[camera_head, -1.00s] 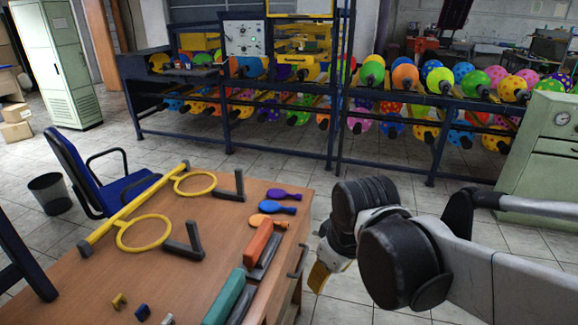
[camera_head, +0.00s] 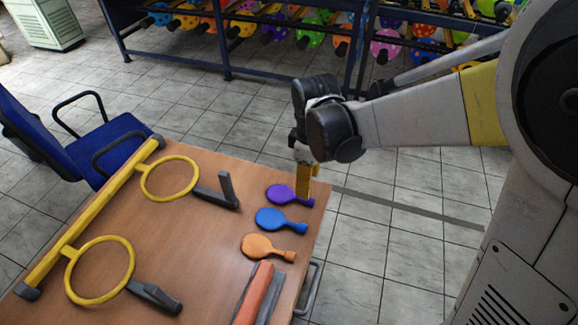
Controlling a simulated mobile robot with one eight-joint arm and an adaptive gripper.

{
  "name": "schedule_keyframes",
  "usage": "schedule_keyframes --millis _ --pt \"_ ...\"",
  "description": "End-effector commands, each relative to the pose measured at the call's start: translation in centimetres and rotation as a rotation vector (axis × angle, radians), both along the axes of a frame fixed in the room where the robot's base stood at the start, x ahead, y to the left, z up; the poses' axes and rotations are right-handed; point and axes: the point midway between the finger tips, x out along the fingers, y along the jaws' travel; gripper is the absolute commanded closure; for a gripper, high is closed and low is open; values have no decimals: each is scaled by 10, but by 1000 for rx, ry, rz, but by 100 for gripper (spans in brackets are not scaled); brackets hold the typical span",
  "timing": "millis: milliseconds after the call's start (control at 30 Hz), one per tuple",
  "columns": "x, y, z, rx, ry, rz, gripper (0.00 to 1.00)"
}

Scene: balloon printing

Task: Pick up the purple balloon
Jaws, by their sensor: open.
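The purple balloon (camera_head: 281,193) lies flat and deflated near the right edge of the wooden table, its neck pointing right. A blue balloon (camera_head: 275,219) and an orange balloon (camera_head: 262,246) lie in a row nearer the camera. My gripper (camera_head: 306,194) points down at the table's right edge, over the neck end of the purple balloon. Its yellow fingers partly cover that end. The fingers are open, though the gap is hard to see from here. I cannot tell whether they touch the balloon.
On the table (camera_head: 210,240), a yellow frame with two rings (camera_head: 101,270) stands on the left with dark brackets. An orange block (camera_head: 257,293) lies at the front right. A blue chair (camera_head: 100,150) stands behind. A rack of printed balloons (camera_head: 230,75) stands at the back.

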Motion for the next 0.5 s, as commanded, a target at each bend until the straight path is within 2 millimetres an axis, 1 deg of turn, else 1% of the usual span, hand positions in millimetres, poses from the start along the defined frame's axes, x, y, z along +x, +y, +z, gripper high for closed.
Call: schedule_keyframes --millis 33,100,367,500 --pt "0 0 -13 0 0 -1 51" --pt "0 0 -23 0 -1 -1 51" --pt "0 -2 -41 1 -1 -2 51" --pt "0 -5 -63 1 -1 -2 51"
